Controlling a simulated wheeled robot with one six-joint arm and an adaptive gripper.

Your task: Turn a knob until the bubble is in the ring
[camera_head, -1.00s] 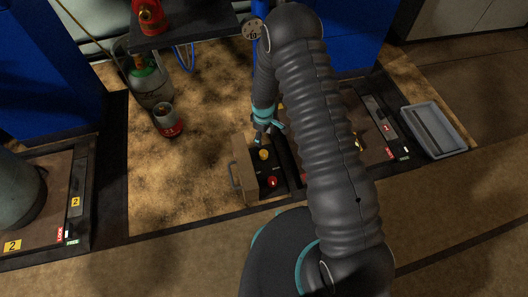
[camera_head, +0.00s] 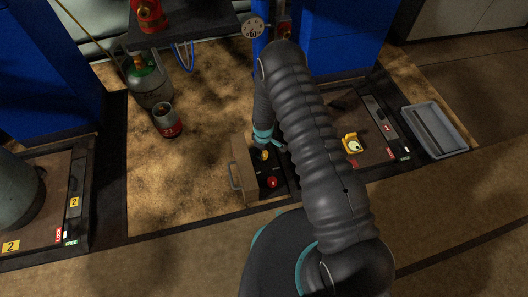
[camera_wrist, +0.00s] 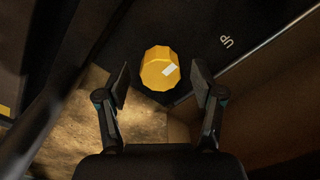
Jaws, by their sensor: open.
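A yellow faceted knob (camera_head: 264,155) with a white mark stands on a black panel beside a red knob (camera_head: 272,182). A yellow bubble level (camera_head: 352,143) with a round pale face sits on the scale plate to the right. Its bubble and ring are too small to tell apart. My gripper (camera_head: 267,142) points down at the yellow knob. In the wrist view my open gripper (camera_wrist: 160,82) has one finger on each side of the yellow knob (camera_wrist: 159,68), with gaps on both sides. I cannot tell how far above it the fingertips are.
A tan box side with a handle (camera_head: 235,178) borders the panel on the left. A grey tray (camera_head: 434,130) lies at the right. A red-based canister (camera_head: 167,122) and a gas cylinder (camera_head: 150,85) stand at the left. My arm covers part of the panel's right side.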

